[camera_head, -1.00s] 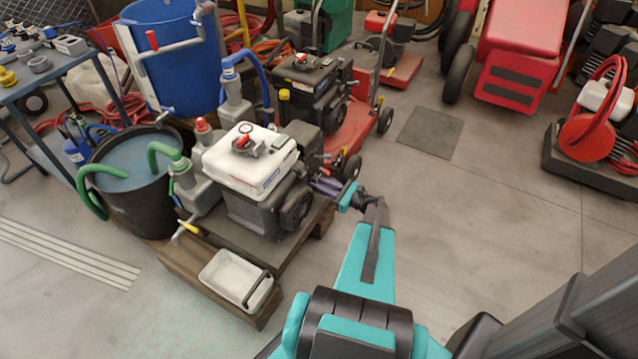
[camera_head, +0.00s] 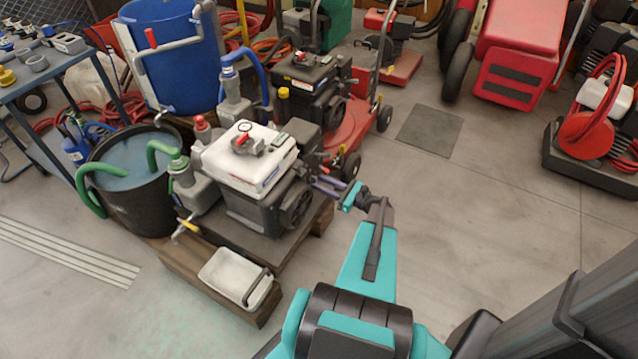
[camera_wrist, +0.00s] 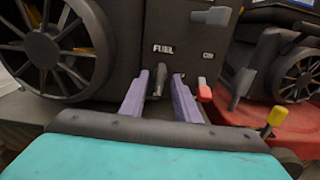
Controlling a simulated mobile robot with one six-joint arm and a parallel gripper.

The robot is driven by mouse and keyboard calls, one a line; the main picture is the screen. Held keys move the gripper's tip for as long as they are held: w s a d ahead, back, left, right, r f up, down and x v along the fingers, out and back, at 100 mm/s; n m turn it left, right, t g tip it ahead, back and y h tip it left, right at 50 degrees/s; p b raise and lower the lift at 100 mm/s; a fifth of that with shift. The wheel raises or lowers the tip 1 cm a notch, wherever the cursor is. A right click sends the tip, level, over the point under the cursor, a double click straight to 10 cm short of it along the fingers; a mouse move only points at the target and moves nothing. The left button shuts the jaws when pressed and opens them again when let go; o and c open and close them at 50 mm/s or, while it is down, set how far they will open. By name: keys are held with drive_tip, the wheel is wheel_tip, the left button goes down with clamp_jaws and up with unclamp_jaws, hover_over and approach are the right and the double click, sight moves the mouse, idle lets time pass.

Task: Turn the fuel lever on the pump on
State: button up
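The pump (camera_head: 262,205) is a grey engine with a white tank, standing on a wooden pallet in the head view. In the wrist view its dark side panel (camera_wrist: 120,30) carries a FUEL label (camera_wrist: 163,48) and a small ON label (camera_wrist: 207,55) to the right. A small grey fuel lever (camera_wrist: 158,82) points down below the FUEL label. My gripper (camera_wrist: 158,98) is open, its two purple fingers either side of the lever, with gaps visible; contact is not clear. In the head view my gripper (camera_head: 328,186) is at the pump's right side; the lever is hidden there.
A red-tipped lever (camera_wrist: 204,90) sits just right of my right finger. A grey knob (camera_wrist: 212,16) is above and a yellow-tipped lever (camera_wrist: 275,115) farther right. A recoil wheel (camera_wrist: 45,48) is at left.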

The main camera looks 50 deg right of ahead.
drive_tip(key=v, duration=1.2)
drive_tip(key=shift+p, duration=0.4)
drive_tip(key=shift+f, duration=0.1)
drive_tip(key=shift+s, duration=0.15)
